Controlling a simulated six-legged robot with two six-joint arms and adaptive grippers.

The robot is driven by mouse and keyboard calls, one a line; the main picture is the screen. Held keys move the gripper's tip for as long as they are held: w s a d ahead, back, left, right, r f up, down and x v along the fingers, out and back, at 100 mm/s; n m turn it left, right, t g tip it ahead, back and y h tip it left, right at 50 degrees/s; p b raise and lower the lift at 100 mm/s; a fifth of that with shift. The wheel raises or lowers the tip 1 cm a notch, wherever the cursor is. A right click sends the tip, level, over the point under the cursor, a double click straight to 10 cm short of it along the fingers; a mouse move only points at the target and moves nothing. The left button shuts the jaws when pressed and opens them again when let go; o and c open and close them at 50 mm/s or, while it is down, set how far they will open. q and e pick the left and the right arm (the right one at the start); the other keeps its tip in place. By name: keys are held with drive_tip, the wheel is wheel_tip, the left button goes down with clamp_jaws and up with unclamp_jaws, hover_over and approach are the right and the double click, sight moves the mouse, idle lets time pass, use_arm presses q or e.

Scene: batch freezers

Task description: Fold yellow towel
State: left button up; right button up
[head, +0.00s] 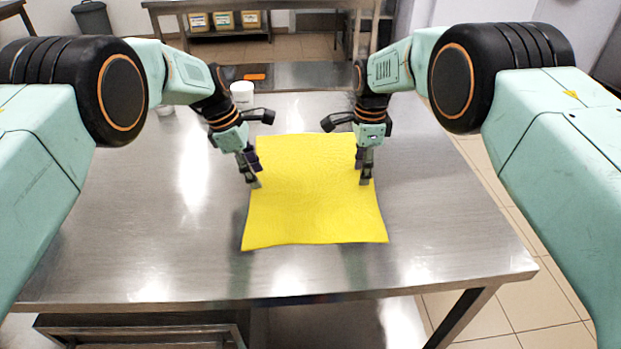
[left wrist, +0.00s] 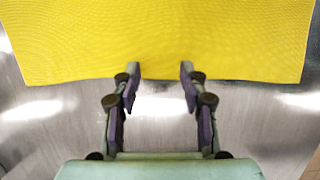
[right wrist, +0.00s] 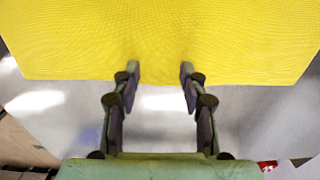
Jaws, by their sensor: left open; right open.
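The yellow towel (head: 315,200) lies flat and spread out on the steel table, with slightly wavy edges. My left gripper (head: 256,184) is at the towel's left edge, pointing down. In the left wrist view its open fingers (left wrist: 160,72) straddle the edge of the towel (left wrist: 160,35), with a slight dent between the tips. My right gripper (head: 365,182) is at the towel's right edge, also open. In the right wrist view its fingertips (right wrist: 160,72) reach the edge of the towel (right wrist: 160,35), which dips slightly between them. I cannot tell whether the fingers touch the cloth.
The steel table (head: 440,230) is clear on both sides and in front of the towel. A white container (head: 242,92) stands behind my left gripper, near an orange item (head: 255,76). A back shelf holds several bins (head: 223,19).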

use_arm(q)
drive_tip(key=shift+w+f, duration=0.15)
drive_tip(key=shift+f, duration=0.05)
use_arm(e)
drive_tip(key=shift+w+f, duration=0.15)
use_arm(q)
drive_tip(key=shift+d+r, duration=0.15)
drive_tip(key=shift+d, duration=0.1)
use_arm(e)
drive_tip(key=shift+d, duration=0.25)
use_arm(q)
drive_tip(key=shift+a+f, duration=0.2)
drive_tip(key=shift+f, duration=0.05)
use_arm(e)
drive_tip(key=shift+a+f, duration=0.15)
drive_tip(key=shift+a, duration=0.05)
use_arm(q)
drive_tip(key=shift+d, duration=0.15)
drive_tip(key=c, duration=0.3)
use_arm(e)
drive_tip(key=shift+d, duration=0.15)
drive_tip(key=c, duration=0.3)
use_arm(q)
drive_tip(key=shift+c, duration=1.1)
use_arm(e)
drive_tip(key=shift+c, duration=1.2)
